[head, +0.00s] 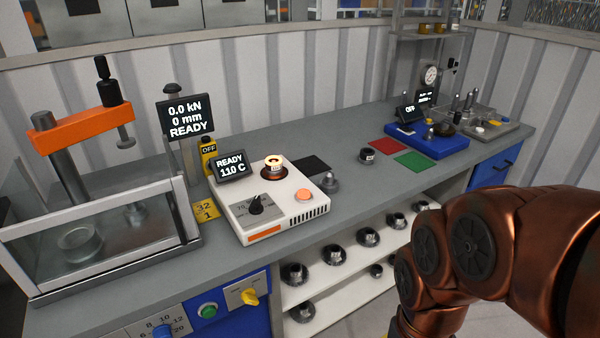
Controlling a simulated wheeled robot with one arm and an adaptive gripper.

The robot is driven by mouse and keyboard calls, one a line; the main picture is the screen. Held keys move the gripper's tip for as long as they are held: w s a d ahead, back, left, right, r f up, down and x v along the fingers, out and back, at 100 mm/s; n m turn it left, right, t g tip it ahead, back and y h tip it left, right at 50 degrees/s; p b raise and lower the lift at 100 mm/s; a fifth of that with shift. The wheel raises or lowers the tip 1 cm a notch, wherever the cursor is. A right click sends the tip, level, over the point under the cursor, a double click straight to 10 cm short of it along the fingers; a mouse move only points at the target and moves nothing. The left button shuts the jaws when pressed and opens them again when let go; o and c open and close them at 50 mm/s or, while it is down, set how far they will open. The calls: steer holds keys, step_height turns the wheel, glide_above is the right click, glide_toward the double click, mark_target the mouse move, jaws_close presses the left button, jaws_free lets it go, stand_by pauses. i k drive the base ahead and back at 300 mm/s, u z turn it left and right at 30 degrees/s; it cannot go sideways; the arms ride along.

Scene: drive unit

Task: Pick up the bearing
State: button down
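A small pale ring, which looks like the bearing (274,161), sits on the round copper-coloured plate of a white heater unit (240,211). The heater's display (231,166) reads "READY 110 C". A dark round part with a pale top (367,156) stands on the bench to the right, and I cannot tell if it is also a bearing. My copper-coloured arm fills the lower right, but my gripper is out of view.
A press with an orange beam (82,129) and clear guard stands at the left of the grey bench (335,130). A grey knobbed part (330,183) is right of the heater. Several dark parts sit on shelves below.

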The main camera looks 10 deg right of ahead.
mark_target(272, 169)
steer(key=z, duration=0.55)
steer(key=k, duration=0.65)
steer(key=z, duration=0.05)
steer(key=i, duration=1.25)
steer(key=u, duration=1.65)
steer(key=i, duration=0.65)
steer(key=u, duration=0.75)
